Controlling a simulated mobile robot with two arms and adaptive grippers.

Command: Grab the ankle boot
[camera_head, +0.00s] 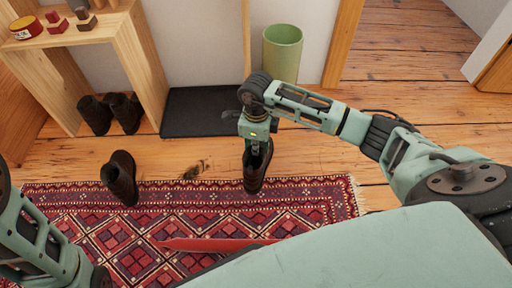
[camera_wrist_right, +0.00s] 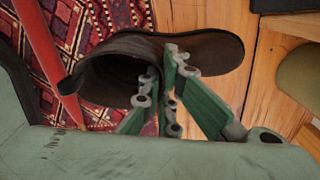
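A dark brown ankle boot (camera_head: 256,173) stands upright at the rug's back edge in the head view, its toe toward the wall. My right gripper (camera_head: 256,143) is right above it, at its shaft. In the wrist view the boot (camera_wrist_right: 205,52) shows its open top at left and toe at right. My right gripper (camera_wrist_right: 162,68) has its fingertips close together at the front of the opening, seemingly shut on the shaft's edge. The exact contact is partly hidden by the fingers. My left arm shows at the lower left of the head view; its gripper is out of view.
Another dark boot (camera_head: 121,178) stands on the rug (camera_head: 190,222) to the left. A boot pair (camera_head: 108,112) stands under the wooden shelf (camera_head: 150,70). A black mat (camera_head: 200,112) and green bin (camera_head: 282,52) are by the wall. A red bar (camera_head: 215,244) crosses the foreground.

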